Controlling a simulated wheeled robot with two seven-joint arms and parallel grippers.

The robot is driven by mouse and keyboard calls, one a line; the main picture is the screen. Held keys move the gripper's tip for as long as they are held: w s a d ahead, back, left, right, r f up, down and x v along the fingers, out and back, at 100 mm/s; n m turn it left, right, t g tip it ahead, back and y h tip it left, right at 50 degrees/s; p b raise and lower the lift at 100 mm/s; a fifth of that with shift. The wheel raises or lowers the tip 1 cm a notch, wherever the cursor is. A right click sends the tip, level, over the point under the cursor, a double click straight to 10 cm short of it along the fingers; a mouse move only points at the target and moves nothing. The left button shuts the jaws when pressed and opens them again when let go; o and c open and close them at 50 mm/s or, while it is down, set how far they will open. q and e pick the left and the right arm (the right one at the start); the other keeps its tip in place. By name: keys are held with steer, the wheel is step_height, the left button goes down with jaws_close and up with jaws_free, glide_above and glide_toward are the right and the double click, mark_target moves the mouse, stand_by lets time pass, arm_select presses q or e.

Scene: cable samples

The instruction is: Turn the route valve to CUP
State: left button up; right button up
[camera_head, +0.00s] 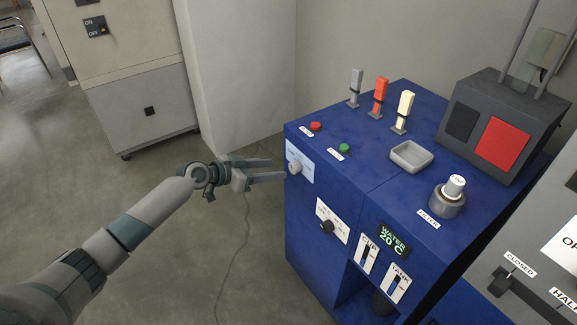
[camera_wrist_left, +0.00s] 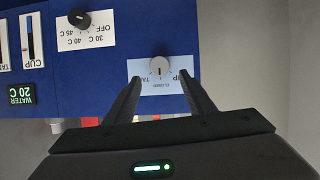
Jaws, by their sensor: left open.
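The route valve is a pale round knob (camera_head: 295,167) on a light label plate on the left end of the blue cabinet's front. In the left wrist view the knob (camera_wrist_left: 160,68) appears upside down, with lettering for CUP, CLOSED and TANK around it. A dark line on the knob looks roughly upright in that picture, in line with CLOSED. My left gripper (camera_head: 284,169) is open, its fingers pointing at the plate. In the wrist view its fingertips (camera_wrist_left: 161,82) lie either side of the knob, apart from it. My right gripper is out of view.
The blue cabinet (camera_head: 375,190) carries a dark temperature knob (camera_head: 327,227), CUP and TANK gauges and a water display (camera_head: 394,240). On top are red (camera_head: 316,127) and green (camera_head: 344,148) buttons, several upright samples and a grey tray (camera_head: 411,156). The floor left of the cabinet is free.

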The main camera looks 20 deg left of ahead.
mark_target(291, 167)
arm_select(q)
steer(key=x, duration=0.7)
steer(key=shift+d+f+p, duration=0.1)
steer(key=shift+p, duration=0.25)
steer(key=shift+c, duration=0.7)
steer(key=c, duration=0.9)
